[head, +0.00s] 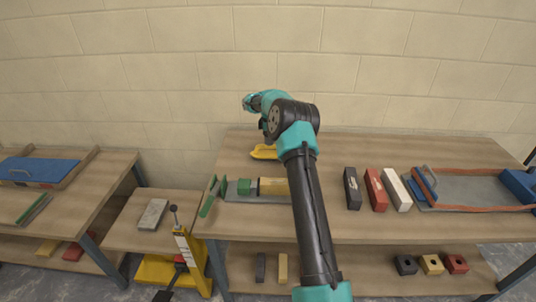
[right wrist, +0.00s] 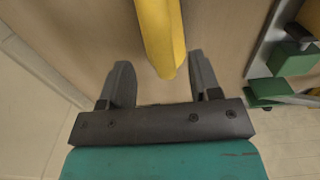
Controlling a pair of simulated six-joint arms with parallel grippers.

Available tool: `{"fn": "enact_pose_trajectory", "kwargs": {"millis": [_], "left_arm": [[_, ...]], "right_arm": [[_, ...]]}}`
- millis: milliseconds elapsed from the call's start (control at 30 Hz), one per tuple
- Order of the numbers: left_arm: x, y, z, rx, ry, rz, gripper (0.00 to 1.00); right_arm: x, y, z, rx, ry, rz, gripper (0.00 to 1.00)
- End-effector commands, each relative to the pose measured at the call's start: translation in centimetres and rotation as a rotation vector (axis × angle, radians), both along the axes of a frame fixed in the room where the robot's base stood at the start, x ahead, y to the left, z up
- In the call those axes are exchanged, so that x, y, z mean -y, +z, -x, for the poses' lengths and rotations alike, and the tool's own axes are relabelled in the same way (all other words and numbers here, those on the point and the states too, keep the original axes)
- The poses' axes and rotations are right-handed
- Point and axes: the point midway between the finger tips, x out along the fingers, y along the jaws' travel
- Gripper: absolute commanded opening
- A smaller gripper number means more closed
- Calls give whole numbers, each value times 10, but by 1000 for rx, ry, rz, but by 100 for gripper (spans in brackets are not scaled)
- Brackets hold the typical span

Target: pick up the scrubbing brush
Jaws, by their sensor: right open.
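A yellow piece (head: 264,152) lies on the workbench beyond the green blocks. It is probably the scrubbing brush, but I see no bristles. In the right wrist view the yellow piece (right wrist: 160,30) is long and ridged, and its near end reaches between the fingers, closer to the right-hand one. My right gripper (head: 264,128) is over the back of the bench, above and near the yellow piece. In the right wrist view my right gripper (right wrist: 160,64) is open, with nothing clamped. My left gripper is out of view.
Green blocks (head: 244,187) and a yellow block (head: 273,187) sit in front of the yellow piece. Dark, red and white bars (head: 397,189) stand to the right, beside a grey tray (head: 470,188). The wall (head: 420,70) is close behind. The back right of the bench is clear.

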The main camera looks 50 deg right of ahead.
Motion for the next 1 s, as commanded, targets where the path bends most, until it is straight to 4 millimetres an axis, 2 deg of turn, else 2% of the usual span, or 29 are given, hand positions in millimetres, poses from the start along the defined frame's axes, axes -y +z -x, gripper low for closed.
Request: {"fn": "enact_pose_trajectory", "kwargs": {"millis": [400,933,1000], "left_arm": [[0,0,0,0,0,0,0],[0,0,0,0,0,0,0],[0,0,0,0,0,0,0]], "right_arm": [[-2,-47,0,-1,-1,0,57],[-2,-50,0,1,0,1,57],[-2,-50,0,1,0,1,51]]}}
